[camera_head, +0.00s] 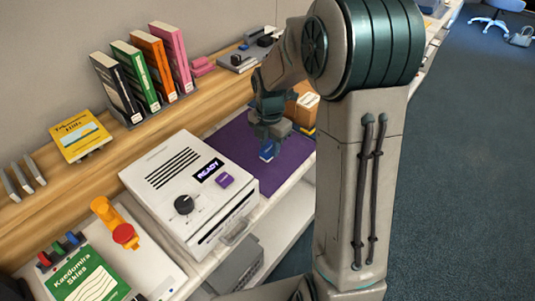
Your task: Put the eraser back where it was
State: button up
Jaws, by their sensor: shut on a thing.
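My gripper (267,147) is over the purple mat (290,146), pointing down. It is shut on a small blue block (267,154), which looks like the eraser, though it is too small to be sure. I cannot tell whether the block touches the mat or hangs just above it. The jaws hide its upper part. My arm hides the right edge of the mat.
A white machine (160,208) with a READY display stands left of the mat. A brown box (301,108) is behind my gripper. The mat around the block looks clear.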

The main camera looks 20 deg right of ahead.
aim_at(268, 155)
jog(key=shift+w+a+f, duration=0.15)
jog(key=shift+w+a, duration=0.05)
jog(key=shift+w, duration=0.05)
jog(key=shift+f, duration=2.05)
jog(key=shift+f, duration=0.1)
jog(key=shift+f, duration=0.15)
jog(key=o, duration=1)
jog(key=shift+o, duration=0.2)
